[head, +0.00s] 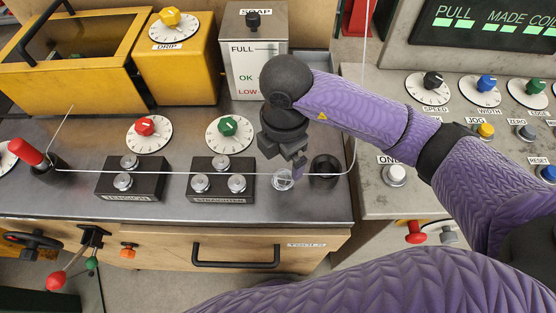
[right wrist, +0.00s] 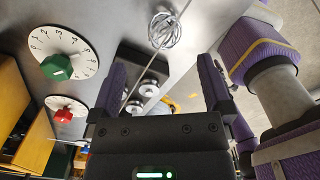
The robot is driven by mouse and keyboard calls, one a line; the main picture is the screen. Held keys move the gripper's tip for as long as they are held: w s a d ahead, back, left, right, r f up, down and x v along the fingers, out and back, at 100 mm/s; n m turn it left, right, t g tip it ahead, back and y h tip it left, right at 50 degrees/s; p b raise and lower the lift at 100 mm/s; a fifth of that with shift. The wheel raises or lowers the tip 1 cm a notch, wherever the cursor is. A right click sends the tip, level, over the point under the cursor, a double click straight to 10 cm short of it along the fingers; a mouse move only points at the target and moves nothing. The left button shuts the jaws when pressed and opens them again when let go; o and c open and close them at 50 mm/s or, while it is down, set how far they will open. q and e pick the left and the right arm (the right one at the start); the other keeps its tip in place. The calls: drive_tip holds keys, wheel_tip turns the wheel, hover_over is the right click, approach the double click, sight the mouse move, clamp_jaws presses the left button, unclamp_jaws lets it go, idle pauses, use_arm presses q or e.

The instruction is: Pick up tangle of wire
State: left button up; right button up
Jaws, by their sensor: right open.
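The tangle of wire (head: 282,180) is a small silvery clump on the grey metal bench top, near its front right. A thin straight wire runs through or beside it. In the right wrist view the tangle (right wrist: 165,31) lies beyond my fingertips, roughly between their lines. My right gripper (head: 299,167) hangs just above and beside the tangle, partly overlapping it in the head view. In the right wrist view its fingers (right wrist: 161,75) are apart with nothing gripped between them. My left gripper does not show.
A black round post (head: 325,172) stands right of the tangle, with the wire bending up beside it. Left are a black block with steel rollers (head: 222,181) and another roller block (head: 131,180). Behind stands the soap box (head: 255,60). A drawer handle (head: 236,265) is below the front edge.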

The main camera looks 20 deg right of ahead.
sight(285, 173)
drive_tip(key=f+b, duration=0.1)
drive_tip(key=f, duration=0.6)
drive_tip(key=shift+s+d+f+b, duration=0.2)
drive_tip(key=shift+b, duration=0.2)
drive_tip(key=shift+f, duration=0.1)
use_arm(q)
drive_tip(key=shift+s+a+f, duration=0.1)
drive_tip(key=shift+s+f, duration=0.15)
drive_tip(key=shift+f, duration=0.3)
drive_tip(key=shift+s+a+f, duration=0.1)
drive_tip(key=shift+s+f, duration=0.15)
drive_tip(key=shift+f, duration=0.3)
use_arm(e)
drive_tip(key=shift+c, duration=0.3)
